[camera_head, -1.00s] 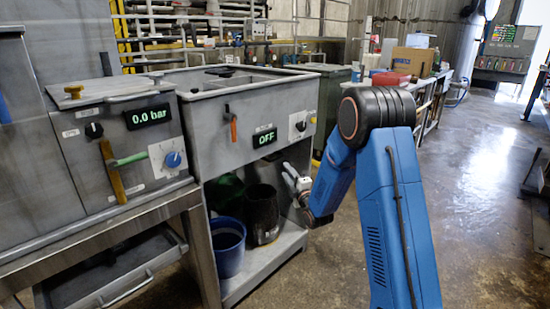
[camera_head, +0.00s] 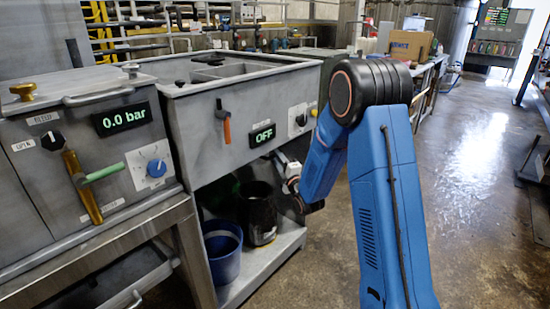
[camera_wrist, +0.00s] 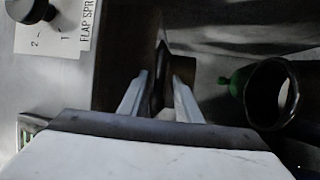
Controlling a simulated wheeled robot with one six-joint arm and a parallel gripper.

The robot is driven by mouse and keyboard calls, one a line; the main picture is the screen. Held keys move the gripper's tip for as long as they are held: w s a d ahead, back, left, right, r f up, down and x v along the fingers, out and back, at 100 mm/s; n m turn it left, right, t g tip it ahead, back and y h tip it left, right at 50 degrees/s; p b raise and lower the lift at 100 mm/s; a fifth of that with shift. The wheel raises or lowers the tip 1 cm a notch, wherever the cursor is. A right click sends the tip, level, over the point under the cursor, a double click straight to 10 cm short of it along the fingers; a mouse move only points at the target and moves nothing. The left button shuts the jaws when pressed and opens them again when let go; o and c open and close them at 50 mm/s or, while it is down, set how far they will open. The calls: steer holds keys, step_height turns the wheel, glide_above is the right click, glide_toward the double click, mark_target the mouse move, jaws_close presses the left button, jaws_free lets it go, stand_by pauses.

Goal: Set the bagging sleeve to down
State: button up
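I see no part labelled as the bagging sleeve and cannot tell which part it is. An orange-handled lever (camera_head: 226,130) hangs on the front of the grey sink-like unit (camera_head: 190,135), left of its OFF display (camera_head: 263,136). My gripper (camera_wrist: 160,85) is low in front of this unit's right side, by the open shelf space; my arm partly hides it in the head view. In the wrist view its two fingers stand apart, with a dark upright edge and a brownish part behind or between them. Contact cannot be told.
A black knob (camera_wrist: 28,10) with a partly readable FLAP plate (camera_wrist: 55,32) is at upper left in the wrist view. A black bin (camera_head: 259,215) and a blue bucket (camera_head: 222,255) stand on the lower shelf. Open floor (camera_head: 470,200) lies to the right.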

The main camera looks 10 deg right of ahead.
jaws_close()
steer(key=shift+f, duration=0.1)
step_height(320, 180, down, 19)
stand_by(0.6)
jaws_free()
stand_by(0.4)
